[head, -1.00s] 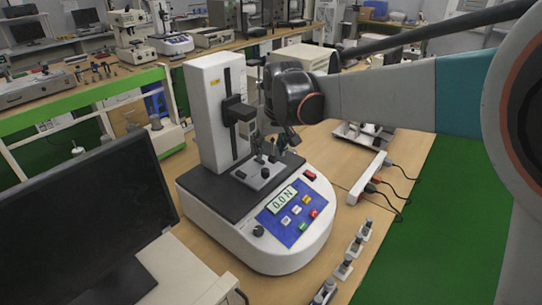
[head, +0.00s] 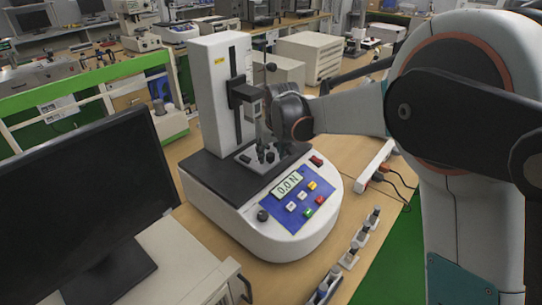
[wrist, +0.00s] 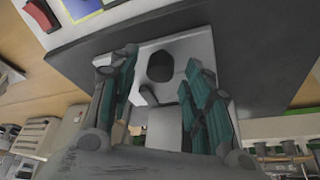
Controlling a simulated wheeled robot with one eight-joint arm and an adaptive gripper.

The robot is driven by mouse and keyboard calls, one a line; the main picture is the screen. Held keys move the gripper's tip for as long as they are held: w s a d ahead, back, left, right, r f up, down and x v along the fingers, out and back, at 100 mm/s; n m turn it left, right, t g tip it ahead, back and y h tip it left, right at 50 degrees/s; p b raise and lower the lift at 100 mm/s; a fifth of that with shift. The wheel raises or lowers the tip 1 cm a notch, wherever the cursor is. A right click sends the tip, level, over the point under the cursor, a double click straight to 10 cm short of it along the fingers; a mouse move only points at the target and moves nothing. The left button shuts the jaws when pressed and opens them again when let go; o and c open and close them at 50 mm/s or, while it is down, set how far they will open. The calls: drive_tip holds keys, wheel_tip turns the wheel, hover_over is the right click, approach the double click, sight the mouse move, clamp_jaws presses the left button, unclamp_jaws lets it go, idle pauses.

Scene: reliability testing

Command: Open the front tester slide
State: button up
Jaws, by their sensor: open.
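The tester (head: 222,90) is a white machine with a tall column, a black bed and a blue panel (head: 298,203) reading 0.0 N. A pale grey slide plate (head: 243,158) with dark knobs lies on the bed below the column's black head (head: 246,93). My gripper (head: 268,155) is low over the plate, in front of the column; it partly hides the plate. In the wrist view my gripper (wrist: 161,62) is open, with one teal-padded finger on each side of a dark round knob (wrist: 160,66) on the plate. I cannot tell whether the fingers touch it.
A black monitor (head: 80,190) stands at the left. A power strip (head: 374,165) with cables lies right of the tester, and several small fixtures (head: 350,258) stand in a row at front right. Other instruments fill the benches behind.

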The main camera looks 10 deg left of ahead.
drive_tip(key=shift+w+f, duration=0.1)
drive_tip(key=shift+f, duration=0.2)
clamp_jaws()
drive_tip(key=s+d, duration=0.1)
drive_tip(key=d, duration=0.1)
drive_tip(key=s+d, duration=0.1)
drive_tip(key=d, duration=0.1)
drive_tip(key=s+d, duration=0.2)
drive_tip(key=d, duration=0.1)
drive_tip(key=shift+p, duration=0.4)
unclamp_jaws()
